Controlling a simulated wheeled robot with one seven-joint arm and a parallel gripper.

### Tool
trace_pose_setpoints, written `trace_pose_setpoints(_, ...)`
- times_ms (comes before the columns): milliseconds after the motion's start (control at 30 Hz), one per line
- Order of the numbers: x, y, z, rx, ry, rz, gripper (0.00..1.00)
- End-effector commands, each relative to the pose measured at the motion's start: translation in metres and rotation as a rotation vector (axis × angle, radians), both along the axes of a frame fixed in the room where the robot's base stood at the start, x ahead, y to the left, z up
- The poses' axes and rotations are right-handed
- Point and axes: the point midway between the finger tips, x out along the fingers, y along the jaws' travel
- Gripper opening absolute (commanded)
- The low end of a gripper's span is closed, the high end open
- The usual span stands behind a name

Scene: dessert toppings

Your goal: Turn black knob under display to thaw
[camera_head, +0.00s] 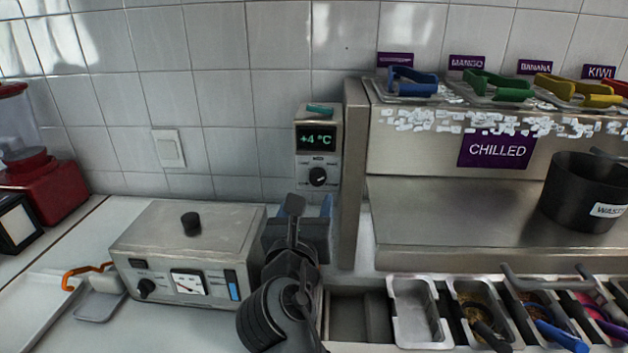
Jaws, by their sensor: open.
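A small control unit stands against the tiled wall, with a dark display (317,139) reading +4 °C in green. The black knob (318,177) sits on the pale panel below the display. Small markings surround it, too small to read, and I cannot tell its exact setting. My gripper (297,210) is open, below and slightly left of the knob, apart from it in the picture. It points away toward the wall, and nothing shows between its fingers. The knob is fully visible; my arm covers part of the counter below.
A steel box (230,222) with a dial, its own black knob and a lid handle stands left of my arm. The steel chilled cabinet (412,158) rises close on the right. Topping trays (415,313) with utensils lie at front right. A dark pot (578,195) stands on the cabinet shelf.

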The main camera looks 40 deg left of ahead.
Motion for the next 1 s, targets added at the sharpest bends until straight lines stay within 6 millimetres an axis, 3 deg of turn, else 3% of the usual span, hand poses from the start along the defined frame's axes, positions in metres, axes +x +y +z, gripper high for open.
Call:
trace_pose_setpoints(533,0.060,0.030,0.000,-0.003,-0.003,0.000,0.60)
trace_pose_setpoints(1000,0.069,0.035,0.000,-0.002,-0.001,0.001,0.58)
